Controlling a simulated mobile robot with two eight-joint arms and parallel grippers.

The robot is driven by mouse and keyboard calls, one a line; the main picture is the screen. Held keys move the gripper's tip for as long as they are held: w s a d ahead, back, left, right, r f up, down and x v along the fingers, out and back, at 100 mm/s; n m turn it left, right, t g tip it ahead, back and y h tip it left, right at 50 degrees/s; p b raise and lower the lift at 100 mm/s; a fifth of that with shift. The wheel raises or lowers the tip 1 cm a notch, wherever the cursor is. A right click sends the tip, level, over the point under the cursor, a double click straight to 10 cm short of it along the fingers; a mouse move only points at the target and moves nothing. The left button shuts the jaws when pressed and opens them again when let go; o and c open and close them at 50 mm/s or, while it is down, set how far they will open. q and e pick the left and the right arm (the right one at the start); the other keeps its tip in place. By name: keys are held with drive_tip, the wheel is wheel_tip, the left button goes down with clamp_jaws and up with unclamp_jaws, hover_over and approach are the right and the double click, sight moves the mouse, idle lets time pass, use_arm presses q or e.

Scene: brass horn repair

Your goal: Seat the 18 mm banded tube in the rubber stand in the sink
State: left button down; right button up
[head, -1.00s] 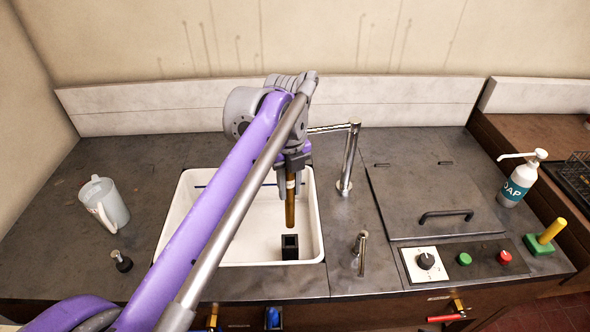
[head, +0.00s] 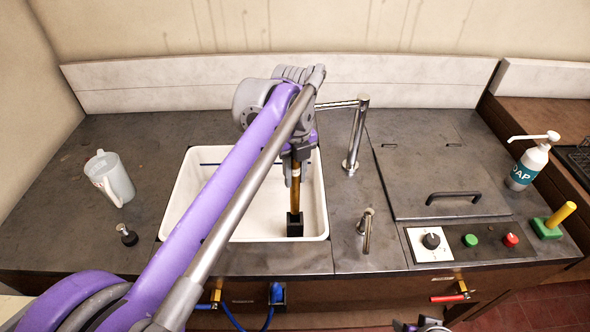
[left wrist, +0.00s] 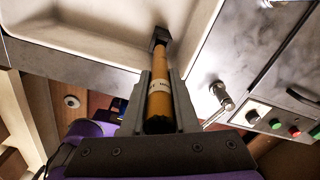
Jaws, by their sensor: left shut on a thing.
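The banded tube (head: 296,197) is brass-coloured with a pale band, which shows in the left wrist view on the tube (left wrist: 160,103). My left gripper (head: 295,178) is shut on its upper part and holds it about upright over the sink. The rubber stand (head: 295,228) is a black square block on the sink floor, and it also shows in the left wrist view (left wrist: 160,36). The tube's lower end meets the stand's top opening. How deep it sits inside is hidden. My right gripper's fingers do not show.
The white sink (head: 180,206) surrounds the stand, its front wall close by. A tall metal tap (head: 356,135) and a short one (head: 367,230) stand right of it. A plastic jug (head: 112,178) and a dark-based knob (head: 127,235) are at left.

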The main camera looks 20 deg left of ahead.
sight(295, 206)
use_arm(q)
drive_tip(key=shift+f+b, duration=0.4)
drive_tip(key=shift+f, duration=0.65)
drive_tip(key=shift+p, duration=0.45)
idle(0.9)
drive_tip(key=shift+f+b, duration=2.65)
drive_tip(key=shift+f, duration=2.2)
drive_tip(key=c, duration=0.6)
unclamp_jaws()
wheel_tip(295, 206, up, 11)
drive_tip(key=shift+f+p, duration=0.1)
drive_tip(key=shift+p, duration=0.65)
